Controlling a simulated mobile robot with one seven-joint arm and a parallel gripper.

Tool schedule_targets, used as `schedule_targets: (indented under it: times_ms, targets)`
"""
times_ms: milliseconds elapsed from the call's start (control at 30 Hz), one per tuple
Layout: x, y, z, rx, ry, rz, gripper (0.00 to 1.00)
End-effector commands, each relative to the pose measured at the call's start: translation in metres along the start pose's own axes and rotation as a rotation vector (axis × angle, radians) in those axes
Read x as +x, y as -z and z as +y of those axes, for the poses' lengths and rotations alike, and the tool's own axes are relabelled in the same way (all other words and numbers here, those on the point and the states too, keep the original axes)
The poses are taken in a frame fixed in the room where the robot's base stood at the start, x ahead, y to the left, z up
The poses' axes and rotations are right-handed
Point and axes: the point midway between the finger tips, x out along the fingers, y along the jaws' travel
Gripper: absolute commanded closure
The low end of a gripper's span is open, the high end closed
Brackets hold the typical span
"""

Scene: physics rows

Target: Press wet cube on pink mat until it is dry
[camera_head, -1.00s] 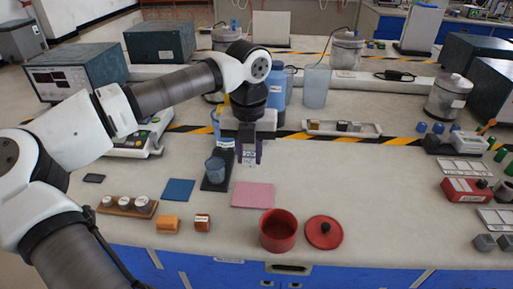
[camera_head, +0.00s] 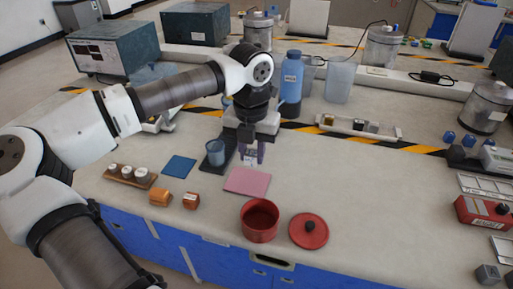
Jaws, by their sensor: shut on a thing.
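The pink mat (camera_head: 247,182) lies flat on the bench in front of my arm. My gripper (camera_head: 251,158) points down just beyond the mat's far edge in the picture. Its purple fingers are shut on a small pale cube (camera_head: 249,161), which is mostly hidden between them. The cube appears to be above the bench, apart from the mat. Whether its surface is wet is too small to tell.
A blue mat (camera_head: 180,167) and a blue cup (camera_head: 215,152) stand left of the pink mat. A red pot (camera_head: 260,221) and its red lid (camera_head: 309,230) are in front. The bench right of the mat is clear.

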Motion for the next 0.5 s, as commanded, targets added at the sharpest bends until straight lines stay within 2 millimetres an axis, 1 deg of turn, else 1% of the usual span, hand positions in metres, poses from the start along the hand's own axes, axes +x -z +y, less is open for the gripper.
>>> schedule_targets:
  times_ms: [267,500]
  targets:
    - [0.006,0.001,0.002,0.003,0.000,0.000,0.95]
    - [0.024,0.001,0.001,0.003,0.000,0.000,0.95]
